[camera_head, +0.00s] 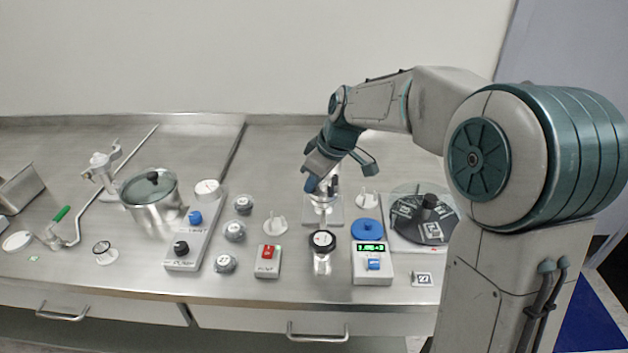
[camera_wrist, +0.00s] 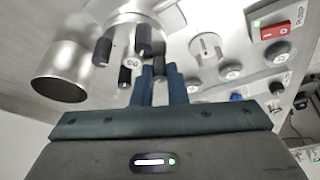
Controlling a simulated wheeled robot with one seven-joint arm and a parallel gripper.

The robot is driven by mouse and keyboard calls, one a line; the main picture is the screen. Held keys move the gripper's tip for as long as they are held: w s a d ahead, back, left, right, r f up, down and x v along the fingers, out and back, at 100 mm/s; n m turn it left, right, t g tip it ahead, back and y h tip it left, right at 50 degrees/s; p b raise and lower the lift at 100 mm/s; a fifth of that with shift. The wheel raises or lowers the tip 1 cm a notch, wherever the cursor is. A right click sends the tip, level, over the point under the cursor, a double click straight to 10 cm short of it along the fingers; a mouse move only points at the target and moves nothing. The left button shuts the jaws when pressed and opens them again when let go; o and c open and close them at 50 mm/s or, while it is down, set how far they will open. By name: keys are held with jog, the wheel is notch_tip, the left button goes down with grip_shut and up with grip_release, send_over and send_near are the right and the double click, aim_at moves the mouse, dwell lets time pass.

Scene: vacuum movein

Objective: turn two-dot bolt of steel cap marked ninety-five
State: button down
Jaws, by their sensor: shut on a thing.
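The steel cap (camera_wrist: 132,63) shows in the wrist view as a round metal top with a small label that is hard to read. Several black bolts stand around the label, one at the upper left (camera_wrist: 103,50) and one at the top (camera_wrist: 144,40). My gripper (camera_wrist: 165,80) has its blue fingers shut on the black bolt (camera_wrist: 158,67) at the cap's right side. No dot marks can be made out on the bolts. In the head view my gripper (camera_head: 317,185) reaches down over the cap (camera_head: 324,201), hiding part of it.
A black segmented disc (camera_head: 424,219) lies right. A lidded pot (camera_head: 150,200) stands left. An open steel cylinder (camera_wrist: 60,75) shows near the cap.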

jog(key=c, duration=1.4)
grip_release()
jog(key=shift+c, duration=0.2)
jog(key=shift+d+n, duration=0.1)
jog(key=shift+n, duration=0.2)
